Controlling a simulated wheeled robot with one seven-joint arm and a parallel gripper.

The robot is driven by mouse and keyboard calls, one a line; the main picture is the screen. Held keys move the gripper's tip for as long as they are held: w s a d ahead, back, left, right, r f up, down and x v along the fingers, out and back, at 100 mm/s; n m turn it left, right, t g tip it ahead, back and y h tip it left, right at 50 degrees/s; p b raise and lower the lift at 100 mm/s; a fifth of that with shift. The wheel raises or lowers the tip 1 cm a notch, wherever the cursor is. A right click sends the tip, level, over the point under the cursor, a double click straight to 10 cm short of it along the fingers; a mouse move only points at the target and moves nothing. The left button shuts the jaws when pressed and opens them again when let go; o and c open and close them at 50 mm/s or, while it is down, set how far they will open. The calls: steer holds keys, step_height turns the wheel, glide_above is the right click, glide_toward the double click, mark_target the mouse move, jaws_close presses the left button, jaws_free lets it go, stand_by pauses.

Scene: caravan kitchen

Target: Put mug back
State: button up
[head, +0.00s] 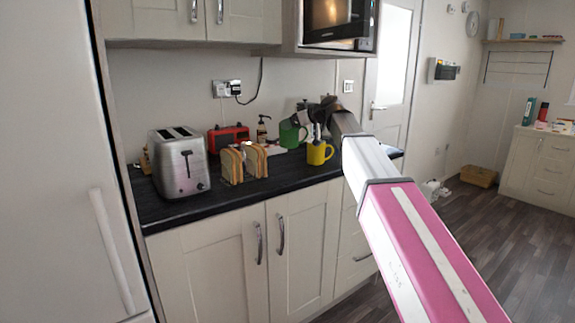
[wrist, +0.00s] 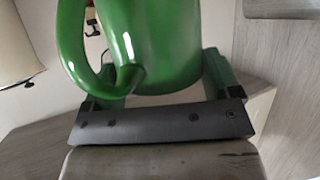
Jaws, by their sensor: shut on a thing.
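A green mug (head: 290,134) is at the far right part of the dark counter in the head view, beside my gripper (head: 312,126). In the wrist view the green mug (wrist: 150,45) fills the upper middle, with its handle at the left. My gripper (wrist: 155,95) is shut on it, one finger at each side of the mug. A yellow mug (head: 319,153) stands on the counter just in front of my gripper. I cannot tell whether the green mug touches the counter.
A steel toaster (head: 180,162) and a toast rack with bread slices (head: 243,163) stand left on the dark counter (head: 215,197). A red device (head: 228,136) and a soap bottle (head: 262,130) are behind. A microwave (head: 337,22) hangs above. Free counter lies along the front edge.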

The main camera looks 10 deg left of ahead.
mark_target(292, 147)
step_height(292, 147, down, 10)
steer(key=shift+r, duration=0.15)
stand_by(0.4)
steer(key=o, duration=1.6)
steer(key=shift+c, duration=0.2)
steer(key=v, duration=1.2)
